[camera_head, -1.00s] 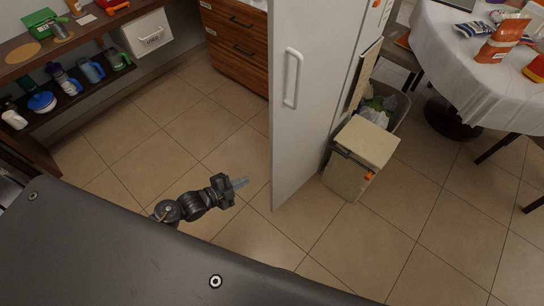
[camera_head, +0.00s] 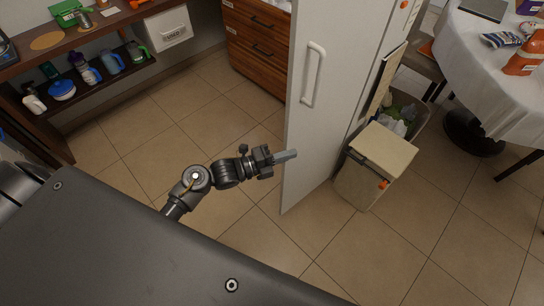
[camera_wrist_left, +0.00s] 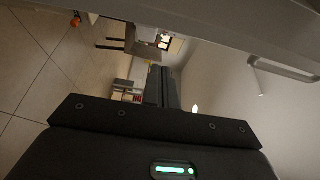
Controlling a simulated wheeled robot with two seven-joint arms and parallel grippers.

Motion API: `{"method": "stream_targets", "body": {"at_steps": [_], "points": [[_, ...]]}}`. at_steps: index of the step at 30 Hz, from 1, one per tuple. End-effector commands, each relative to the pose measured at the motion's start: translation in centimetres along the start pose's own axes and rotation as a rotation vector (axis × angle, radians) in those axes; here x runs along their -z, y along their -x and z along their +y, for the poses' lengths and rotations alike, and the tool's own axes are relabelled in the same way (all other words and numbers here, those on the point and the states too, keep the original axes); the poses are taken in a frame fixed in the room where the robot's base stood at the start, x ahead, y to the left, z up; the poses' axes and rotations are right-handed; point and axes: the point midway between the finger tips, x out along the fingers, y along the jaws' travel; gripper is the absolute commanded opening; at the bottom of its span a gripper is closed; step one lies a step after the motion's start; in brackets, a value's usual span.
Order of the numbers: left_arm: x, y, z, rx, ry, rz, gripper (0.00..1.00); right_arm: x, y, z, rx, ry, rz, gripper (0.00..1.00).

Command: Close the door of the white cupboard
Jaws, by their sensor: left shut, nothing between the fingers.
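The white cupboard door (camera_head: 322,130) is a tall pale panel in the middle of the head view, with a white bar handle (camera_head: 313,75) on its face. How far the door stands open is hard to tell. My left gripper (camera_head: 290,156) is shut and empty, low on the door and below the handle. Its fingertips overlap the door's left edge in the picture; I cannot tell whether they touch it. In the left wrist view the handle (camera_wrist_left: 284,69) shows at the right, and my dark fingers (camera_wrist_left: 163,88) are together near the middle. My right gripper is out of view.
A beige bin (camera_head: 374,166) stands right of the cupboard. A wooden drawer unit (camera_head: 257,45) is behind the door's left side, and a dark shelf (camera_head: 105,75) with several cups is at the left. A white-clothed table (camera_head: 475,65) is far right. Tiled floor (camera_head: 140,145) is clear at left.

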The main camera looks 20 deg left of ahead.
Motion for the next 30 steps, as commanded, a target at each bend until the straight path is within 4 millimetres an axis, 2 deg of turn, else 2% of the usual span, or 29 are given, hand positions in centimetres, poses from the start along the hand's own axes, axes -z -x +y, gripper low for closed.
{"method": "stream_targets", "body": {"at_steps": [3, 6, 12, 30], "points": [[0.0, -2.4, -0.2, 0.003, 0.002, 0.000, 0.00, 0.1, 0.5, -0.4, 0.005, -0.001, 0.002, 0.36], [-1.6, -1.7, -0.1, -0.002, -0.001, -0.003, 0.00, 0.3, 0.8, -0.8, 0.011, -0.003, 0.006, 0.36], [-3.3, -1.1, 0.0, -0.002, 0.001, -0.001, 0.00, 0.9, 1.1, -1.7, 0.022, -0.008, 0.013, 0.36], [-3.9, -0.8, 0.1, 0.000, 0.000, 0.004, 0.00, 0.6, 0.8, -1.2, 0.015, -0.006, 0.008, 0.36]]}}
